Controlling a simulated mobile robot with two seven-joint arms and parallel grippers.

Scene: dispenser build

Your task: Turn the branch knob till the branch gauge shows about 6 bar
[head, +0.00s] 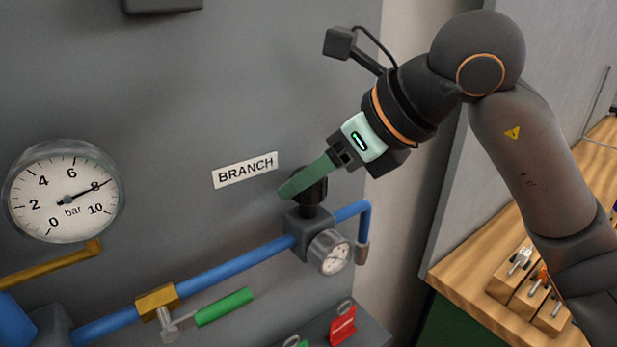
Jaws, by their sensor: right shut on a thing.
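The branch knob (316,190) is black and stands on top of a dark regulator block on the blue pipe, just below the BRANCH label (245,170). My right gripper (290,190) reaches in from the upper right and is shut on the knob; its green finger hides part of it. The branch gauge (330,253) is a small round dial on the front of the block. Its face is too small for me to read the needle. My left gripper is not in view.
A large gauge (65,190) at left reads about 8 bar. The blue pipe (225,267) carries a brass valve (157,300) with a green lever (222,307). A red tag (343,325) lies below. A wooden bench (470,262) with tools stands at right.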

